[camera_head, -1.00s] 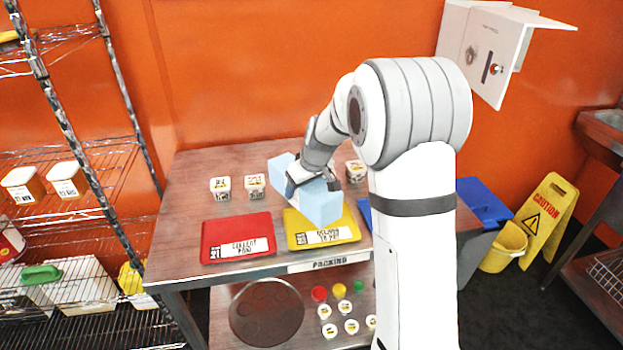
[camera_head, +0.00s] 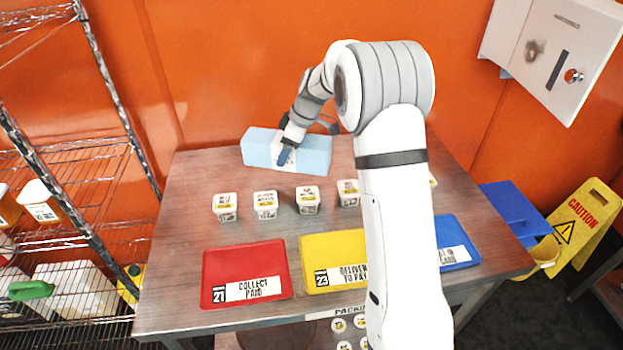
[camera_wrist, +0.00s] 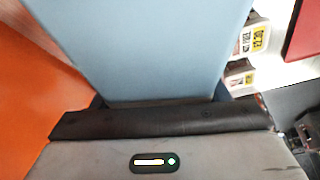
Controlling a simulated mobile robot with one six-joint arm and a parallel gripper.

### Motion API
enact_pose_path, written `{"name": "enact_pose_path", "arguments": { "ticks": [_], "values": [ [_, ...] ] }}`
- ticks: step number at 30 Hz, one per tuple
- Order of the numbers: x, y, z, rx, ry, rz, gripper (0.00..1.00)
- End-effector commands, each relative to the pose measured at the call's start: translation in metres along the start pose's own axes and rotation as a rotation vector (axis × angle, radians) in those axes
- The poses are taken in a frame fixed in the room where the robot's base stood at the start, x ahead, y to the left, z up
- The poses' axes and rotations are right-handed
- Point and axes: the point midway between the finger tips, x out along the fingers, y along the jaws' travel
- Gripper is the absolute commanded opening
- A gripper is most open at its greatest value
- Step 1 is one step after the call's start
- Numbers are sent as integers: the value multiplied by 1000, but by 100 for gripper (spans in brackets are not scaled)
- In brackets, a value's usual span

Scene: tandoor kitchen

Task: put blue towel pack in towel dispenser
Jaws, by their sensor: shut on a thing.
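The blue towel pack (camera_head: 318,153) is a long light-blue block with a white label, over the back of the table near the orange wall. My gripper (camera_head: 287,152) is shut on it near its middle. In the wrist view the pack (camera_wrist: 145,45) fills the upper middle, between my dark finger pads, which are partly hidden. The towel dispenser (camera_head: 552,45) is a white wall box at the upper right, with a dark slot and a round red-centred lock on its front. It is well apart from the pack.
Small labelled tubs (camera_head: 265,205) stand in a row on the table (camera_head: 180,215). Red (camera_head: 245,262), yellow (camera_head: 330,250) and blue (camera_head: 455,235) trays lie at its front. A wire shelf (camera_head: 100,90) stands left. A blue bin (camera_head: 515,208) and caution sign (camera_head: 580,225) stand right.

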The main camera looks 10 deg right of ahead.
Motion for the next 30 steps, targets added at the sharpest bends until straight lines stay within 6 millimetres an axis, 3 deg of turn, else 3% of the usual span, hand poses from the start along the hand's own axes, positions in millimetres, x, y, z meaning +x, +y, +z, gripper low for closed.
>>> {"name": "enact_pose_path", "arguments": {
  "ticks": [3,18,29,30],
  "values": [
    [19,2,12,9,-2,0,32],
    [68,5,38,19,-1,7,32],
    [72,5,40,18,0,9,32],
    [71,5,40,19,-1,8,71]
  ]
}}
